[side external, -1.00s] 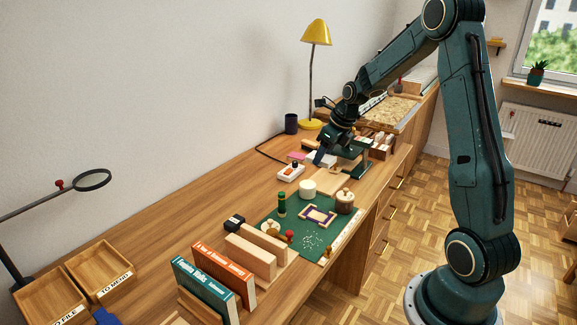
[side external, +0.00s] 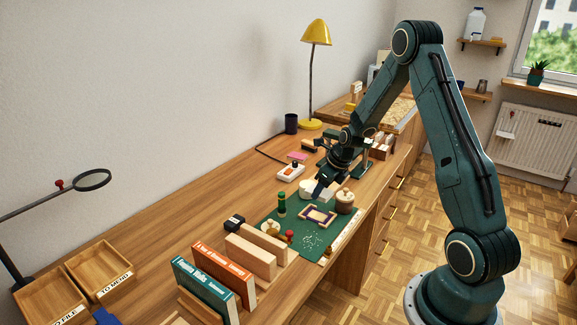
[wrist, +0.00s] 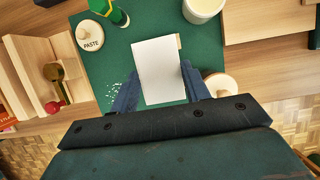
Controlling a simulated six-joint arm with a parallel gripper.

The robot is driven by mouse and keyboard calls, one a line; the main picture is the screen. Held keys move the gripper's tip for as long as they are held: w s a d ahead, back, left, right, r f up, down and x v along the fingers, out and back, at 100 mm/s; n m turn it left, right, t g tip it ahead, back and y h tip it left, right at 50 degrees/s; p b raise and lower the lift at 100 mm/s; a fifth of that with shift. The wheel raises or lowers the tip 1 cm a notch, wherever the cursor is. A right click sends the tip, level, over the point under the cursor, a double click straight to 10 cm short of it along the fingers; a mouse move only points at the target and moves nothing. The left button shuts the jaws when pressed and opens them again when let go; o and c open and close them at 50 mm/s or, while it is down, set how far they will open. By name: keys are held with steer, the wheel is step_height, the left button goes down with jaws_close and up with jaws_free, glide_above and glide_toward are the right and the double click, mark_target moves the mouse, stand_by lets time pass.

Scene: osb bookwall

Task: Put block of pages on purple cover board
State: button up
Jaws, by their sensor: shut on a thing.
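The block of pages (wrist: 160,68) is a white rectangular slab between the two blue fingers of my gripper (wrist: 158,84) in the wrist view. My gripper is shut on it. In the side view my gripper (side external: 322,190) holds it above the far part of the green mat. In the wrist view the pages hide nearly all of the board.
The green mat (wrist: 115,62) carries a paste pot (wrist: 90,36), a green bottle (side external: 281,204) and a white cup (wrist: 203,8). A round wooden-lidded pot (side external: 345,201) stands right of the board. Wooden blocks (side external: 250,256) and upright books (side external: 222,277) stand nearer the camera.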

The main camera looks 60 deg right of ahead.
mark_target(325, 193)
steer(key=shift+f, duration=2.15)
steer(key=shift+f, duration=1.9)
steer(key=shift+f, duration=0.15)
steer(key=o, duration=1.1)
steer(key=shift+c, duration=0.2)
steer(key=shift+r, duration=0.2)
steer(key=shift+v, duration=5.95)
